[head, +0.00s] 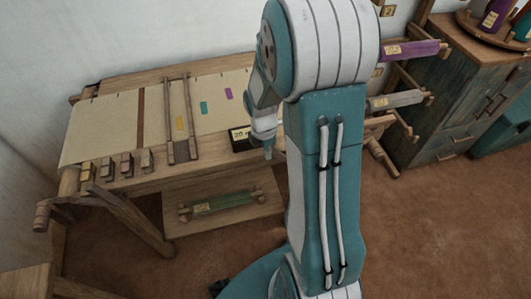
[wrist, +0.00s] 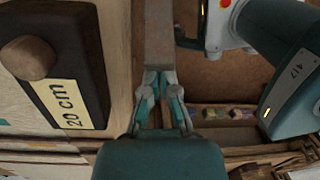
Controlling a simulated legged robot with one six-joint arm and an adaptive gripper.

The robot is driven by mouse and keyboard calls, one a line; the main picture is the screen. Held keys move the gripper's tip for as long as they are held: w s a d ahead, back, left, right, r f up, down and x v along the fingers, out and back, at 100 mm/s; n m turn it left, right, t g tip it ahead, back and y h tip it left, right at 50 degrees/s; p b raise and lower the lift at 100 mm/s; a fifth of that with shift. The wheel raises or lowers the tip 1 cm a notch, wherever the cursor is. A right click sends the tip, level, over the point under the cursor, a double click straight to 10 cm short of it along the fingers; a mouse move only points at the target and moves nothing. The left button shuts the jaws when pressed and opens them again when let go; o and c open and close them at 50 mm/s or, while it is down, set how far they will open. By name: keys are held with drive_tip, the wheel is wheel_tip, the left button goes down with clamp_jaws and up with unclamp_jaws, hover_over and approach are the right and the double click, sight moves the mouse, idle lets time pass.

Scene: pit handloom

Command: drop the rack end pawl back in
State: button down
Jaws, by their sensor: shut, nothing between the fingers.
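My gripper (head: 267,152) is over the right front part of the loom, close to a dark block (head: 241,138) with a yellow label. In the wrist view my gripper (wrist: 160,78) points at a narrow grey-brown bar (wrist: 159,35), with its fingers shut and empty. I cannot tell whether the fingertips touch the bar. The dark block with a round knob and a "20 cm" label (wrist: 84,104) is just left of the fingers. A rack with cloth rolls (head: 405,50) is at the right. I cannot pick out the pawl for certain in either view.
The loom (head: 115,125) carries cream cloth with coloured patches, and several small labelled blocks (head: 108,167) stand along its front edge. A green roll (head: 220,203) lies on a low shelf. A wooden cabinet (head: 470,95) stands right. The brown floor (head: 440,240) is clear in front.

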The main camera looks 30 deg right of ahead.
sight(276, 150)
drive_tip(key=shift+s+d+r+t+y, duration=0.15)
drive_tip(key=shift+d+r+y, duration=0.2)
drive_tip(key=shift+d+y, duration=0.15)
drive_tip(key=shift+s+d+r+t+y, duration=0.15)
drive_tip(key=shift+d+r+y, duration=0.2)
drive_tip(key=shift+d+y, duration=0.1)
drive_tip(key=shift+d+r, duration=0.2)
drive_tip(key=shift+d, duration=0.1)
drive_tip(key=shift+y, duration=0.65)
drive_tip(key=d, duration=0.1)
drive_tip(key=s+d+r, duration=0.1)
drive_tip(key=d, duration=0.2)
drive_tip(key=shift+s+d+r, duration=0.35)
drive_tip(key=shift+s+d, duration=0.15)
drive_tip(key=shift+d, duration=0.55)
drive_tip(key=shift+s+d, duration=0.2)
drive_tip(key=shift+d, duration=0.55)
drive_tip(key=shift+d, duration=0.25)
